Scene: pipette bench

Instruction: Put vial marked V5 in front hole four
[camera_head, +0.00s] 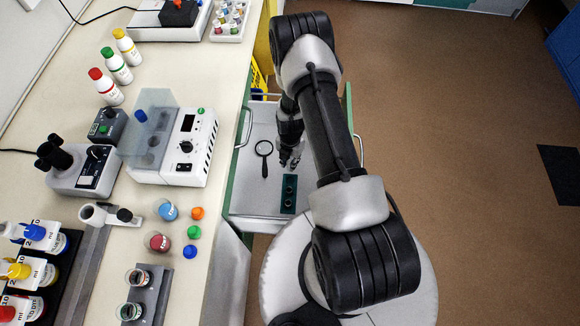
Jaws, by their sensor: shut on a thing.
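My gripper (290,160) points down over the open drawer, just behind a dark green block (288,205) with round holes. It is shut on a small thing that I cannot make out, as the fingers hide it. I cannot read a V5 mark anywhere. A white rack (213,36) of several small vials with coloured caps stands at the far end of the bench. Its labels and hole numbers are too small to read. The holes in the green block look dark, and I see no numbers on them.
A magnifying glass (264,149) lies in the drawer (250,203), left of my gripper. The bench (75,150) to the left carries a white instrument (192,150), bottles (117,66), coloured caps (194,232) and jars (168,210). Open floor (450,110) lies to the right.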

